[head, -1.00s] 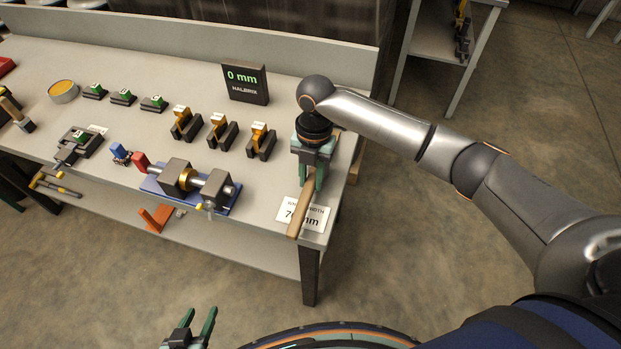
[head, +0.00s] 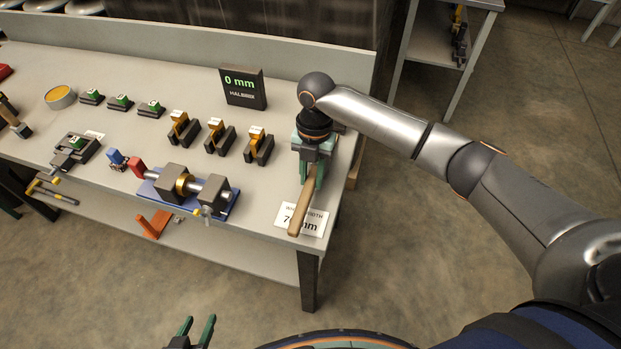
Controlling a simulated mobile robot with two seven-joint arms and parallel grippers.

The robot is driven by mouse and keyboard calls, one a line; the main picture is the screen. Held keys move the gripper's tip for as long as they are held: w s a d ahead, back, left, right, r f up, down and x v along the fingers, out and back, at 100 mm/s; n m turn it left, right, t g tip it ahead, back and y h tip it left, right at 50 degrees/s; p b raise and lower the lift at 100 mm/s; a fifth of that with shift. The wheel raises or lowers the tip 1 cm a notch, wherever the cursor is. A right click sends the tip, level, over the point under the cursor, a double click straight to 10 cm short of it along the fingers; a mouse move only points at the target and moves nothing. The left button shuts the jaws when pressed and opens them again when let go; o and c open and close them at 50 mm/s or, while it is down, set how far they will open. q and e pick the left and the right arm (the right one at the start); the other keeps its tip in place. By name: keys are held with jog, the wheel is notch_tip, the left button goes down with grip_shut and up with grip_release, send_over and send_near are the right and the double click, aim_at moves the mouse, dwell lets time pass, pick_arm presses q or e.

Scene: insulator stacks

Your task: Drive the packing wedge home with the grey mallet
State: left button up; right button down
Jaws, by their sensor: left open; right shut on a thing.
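My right gripper (head: 310,172) is shut on a tool with a tan wooden handle (head: 301,213), low over the right end of the bench. The handle points toward the front edge; its head is mostly hidden behind the gripper. Another tool with a grey head (head: 21,130) and wooden handle lies at the far left. A red block (head: 137,167) and a blue piece (head: 116,158) sit left of a clamp-like fixture (head: 173,181) on a blue base. I cannot tell which piece is the packing wedge. My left gripper (head: 196,332) is open and empty at the bottom edge, off the bench.
A display (head: 243,85) reads 0 mm. Several brass-topped blocks (head: 218,137) and green-topped blocks (head: 120,102) stand in rows. A white card (head: 317,222) lies partly under the wooden handle. An orange bracket (head: 154,224) is on the lower shelf.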

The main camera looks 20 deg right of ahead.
jog(key=shift+w+d+b, duration=0.55)
jog(key=shift+w+d, duration=0.05)
jog(key=shift+w, duration=0.3)
jog(key=shift+w+d+b, duration=0.55)
jog(key=shift+w+d, duration=0.05)
jog(key=shift+w, duration=0.3)
jog(key=shift+w, duration=0.1)
jog(key=shift+d+r, duration=0.1)
jog(key=shift+d, duration=0.1)
dwell(1.4)
jog(key=shift+p, duration=0.3)
jog(key=shift+a+r+p, duration=0.1)
jog(key=shift+a+p, duration=0.05)
jog(key=shift+p, duration=0.35)
jog(key=shift+s+a+p, duration=0.4)
jog(key=shift+s+p, duration=0.25)
jog(key=shift+p, duration=0.05)
jog(key=shift+s+a+p, duration=0.4)
jog(key=shift+s+p, duration=0.2)
jog(key=shift+p, duration=0.1)
notch_tip(320, 180, up, 3)
jog(key=p, duration=0.3)
jog(key=shift+r+p, duration=0.3)
jog(key=shift+r, duration=2.05)
